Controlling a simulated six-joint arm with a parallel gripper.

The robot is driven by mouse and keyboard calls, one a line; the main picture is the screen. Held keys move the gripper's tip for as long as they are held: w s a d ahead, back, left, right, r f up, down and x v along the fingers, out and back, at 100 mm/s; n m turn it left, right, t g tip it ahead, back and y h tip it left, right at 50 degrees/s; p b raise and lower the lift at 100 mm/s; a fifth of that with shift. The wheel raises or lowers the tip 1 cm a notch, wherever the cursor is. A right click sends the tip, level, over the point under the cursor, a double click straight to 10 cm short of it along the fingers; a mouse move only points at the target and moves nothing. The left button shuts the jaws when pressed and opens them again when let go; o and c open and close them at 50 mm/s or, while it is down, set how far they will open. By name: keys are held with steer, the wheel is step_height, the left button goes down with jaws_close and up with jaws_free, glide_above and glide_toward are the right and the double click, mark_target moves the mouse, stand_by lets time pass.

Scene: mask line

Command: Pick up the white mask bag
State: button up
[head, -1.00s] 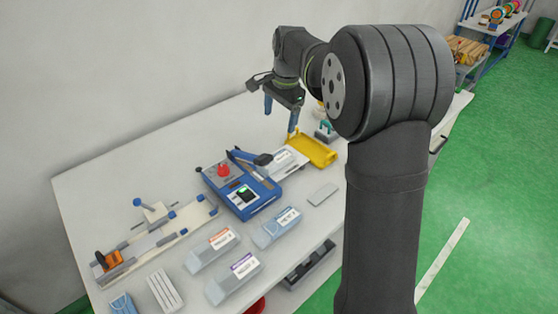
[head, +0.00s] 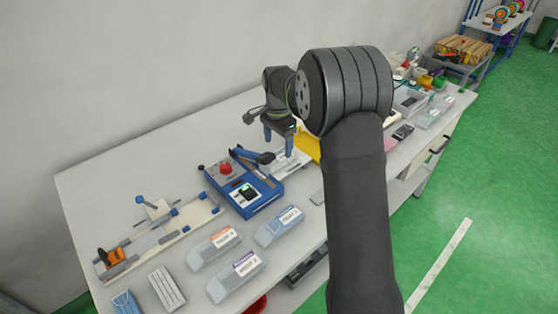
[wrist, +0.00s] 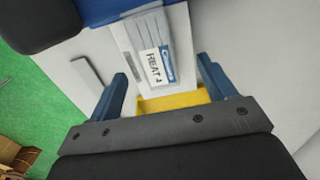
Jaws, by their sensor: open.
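A pale, whitish mask bag with a printed label (wrist: 152,45) lies flat beside the blue sealing machine, and it also shows in the head view (head: 287,160), partly behind my gripper. My gripper (wrist: 163,72) is open and empty, with its two blue fingers apart on either side of the bag's near end in the wrist view. In the head view my gripper (head: 278,141) hangs above the bag, pointing down. I cannot tell the exact height between fingertips and bag. My arm hides part of the table on the right.
The blue sealing machine (head: 243,190) with its dark lever stands left of the bag. A yellow tray (head: 309,143) lies just beyond the bag. Several labelled bags (head: 278,228) and a white mask (head: 167,288) lie toward the front. A fixture (head: 155,232) stands at left.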

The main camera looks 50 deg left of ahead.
mark_target(279, 157)
steer(key=shift+d+f, duration=0.15)
steer(key=shift+f, duration=1.2)
steer(key=shift+d+f, duration=0.15)
steer(key=shift+f, duration=1.2)
steer(key=c, duration=1)
